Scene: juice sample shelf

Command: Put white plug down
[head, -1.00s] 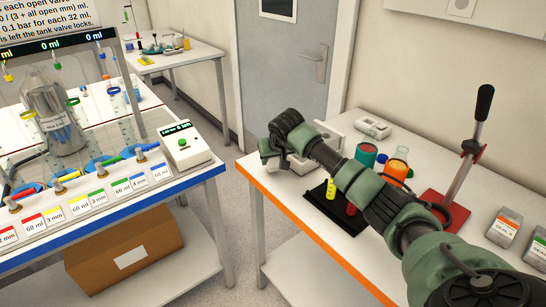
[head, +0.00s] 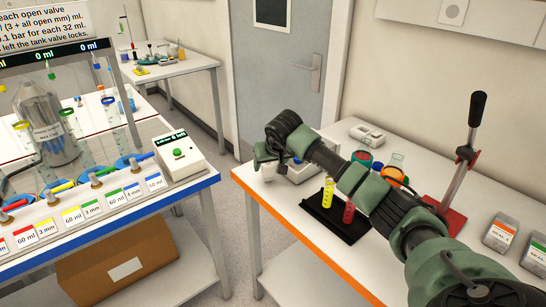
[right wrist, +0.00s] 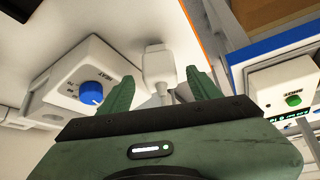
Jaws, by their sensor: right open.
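The white plug (right wrist: 158,64) shows in the right wrist view, on or just over the white table top near its orange edge. A pale stem runs from it back between my fingers. My right gripper (right wrist: 160,84) is open, with one green finger on each side of the plug's stem and gaps visible. My left gripper is not in view.
A white heater box with a blue knob (right wrist: 92,92) stands close beside my gripper. A black rack (head: 333,222) with yellow and red tubes, coloured jars and a red-based lever press (head: 452,218) stand on the same table. A gap separates it from the blue-edged valve bench (head: 110,218).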

